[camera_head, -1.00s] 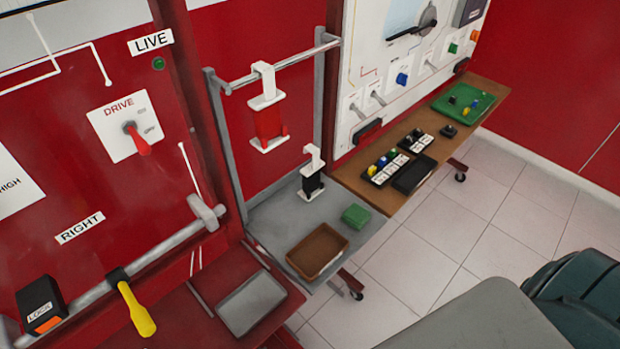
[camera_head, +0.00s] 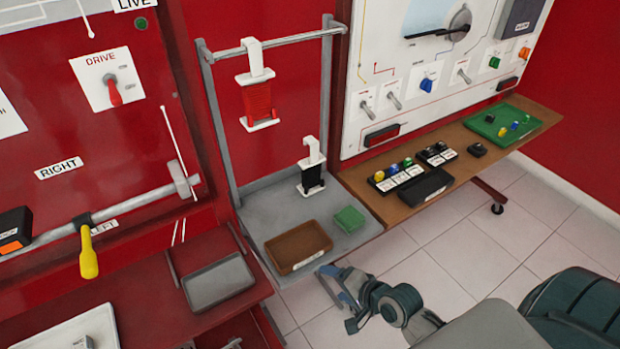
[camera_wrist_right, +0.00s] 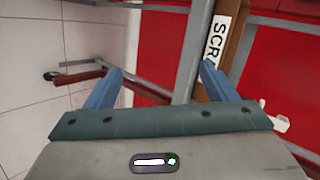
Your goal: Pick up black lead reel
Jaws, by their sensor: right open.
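The black lead reel (camera_head: 312,182) has a white holder with a hook on top. It is upright at the back of the grey shelf (camera_head: 262,215), below the rail. A red lead reel (camera_head: 258,100) in a similar white holder hangs from the rail above it, to the left. My right gripper (camera_head: 338,286) is open and empty, low in front of the shelf and well short of the black reel. Its blue fingers stand apart in the right wrist view (camera_wrist_right: 161,70), where I cannot make out the black reel. My left gripper is not in view.
A brown tray (camera_head: 282,262) and a green box (camera_head: 349,219) are on the shelf's front part, between my right gripper and the black reel. Metal uprights and a rail (camera_head: 300,38) frame the shelf. A wooden bench (camera_head: 400,207) with small parts adjoins on the right.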

